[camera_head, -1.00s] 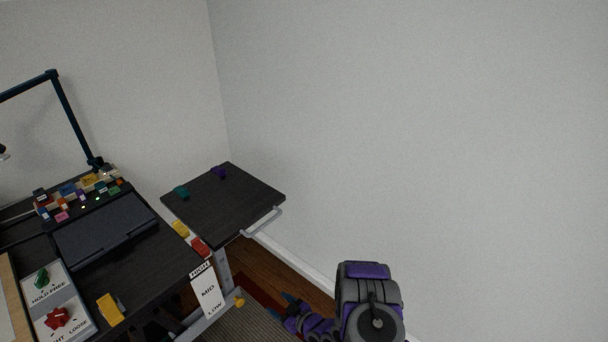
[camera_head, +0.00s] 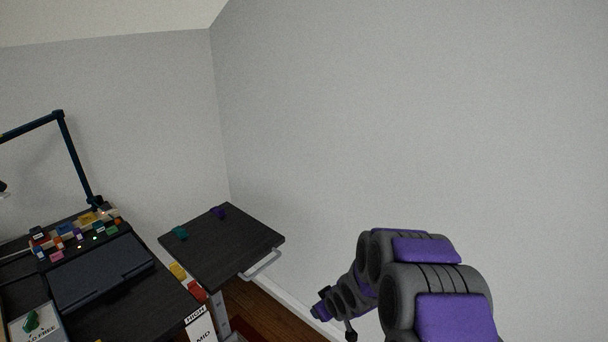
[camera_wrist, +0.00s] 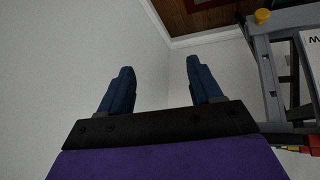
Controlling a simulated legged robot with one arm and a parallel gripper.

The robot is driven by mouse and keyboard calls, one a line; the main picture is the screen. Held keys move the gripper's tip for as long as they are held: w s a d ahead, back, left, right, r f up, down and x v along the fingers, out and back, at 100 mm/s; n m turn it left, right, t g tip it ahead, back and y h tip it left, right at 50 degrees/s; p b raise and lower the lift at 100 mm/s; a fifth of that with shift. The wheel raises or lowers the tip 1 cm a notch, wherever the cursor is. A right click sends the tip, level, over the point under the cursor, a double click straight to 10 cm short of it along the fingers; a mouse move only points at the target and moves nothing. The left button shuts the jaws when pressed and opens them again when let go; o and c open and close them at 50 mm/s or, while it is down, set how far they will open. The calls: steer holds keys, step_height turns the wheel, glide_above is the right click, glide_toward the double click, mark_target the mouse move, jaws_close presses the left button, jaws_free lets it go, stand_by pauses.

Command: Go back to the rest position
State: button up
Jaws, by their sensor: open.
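My gripper (camera_wrist: 158,82) shows in the wrist view with its two blue fingers apart and nothing between them. Pale wall fills the space beyond the fingers. In the head view my purple and grey arm is at the lower right, in front of the wall and to the right of the small side table. The gripper's fingers cannot be made out in the head view.
A dark side table (camera_head: 228,245) with a metal handle (camera_head: 262,265) stands in the corner, bearing a teal block (camera_head: 180,233) and a purple block (camera_head: 218,212). The desk (camera_head: 110,305) with a lamp (camera_head: 73,160) is at left. Bare wall (camera_head: 420,130) fills the right.

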steer(key=s+d+r+m+g+h, duration=0.2)
steer(key=s+d+r, duration=0.3)
steer(key=s+r, duration=0.35)
steer(key=s+d+r+m+g, duration=0.1)
steer(key=s+r, duration=0.3)
steer(key=s, duration=0.7)
steer(key=s+d+r+m+g, duration=0.1)
steer(key=s+r+m+g, duration=0.1)
steer(key=s, duration=0.9)
steer(key=s+r+m+g, duration=0.2)
steer(key=s+r, duration=0.5)
steer(key=s, duration=0.4)
steer(key=shift+s+d+g, duration=0.3)
steer(key=shift+d+g, duration=0.1)
steer(key=shift+g, duration=0.2)
steer(key=shift+r, duration=0.1)
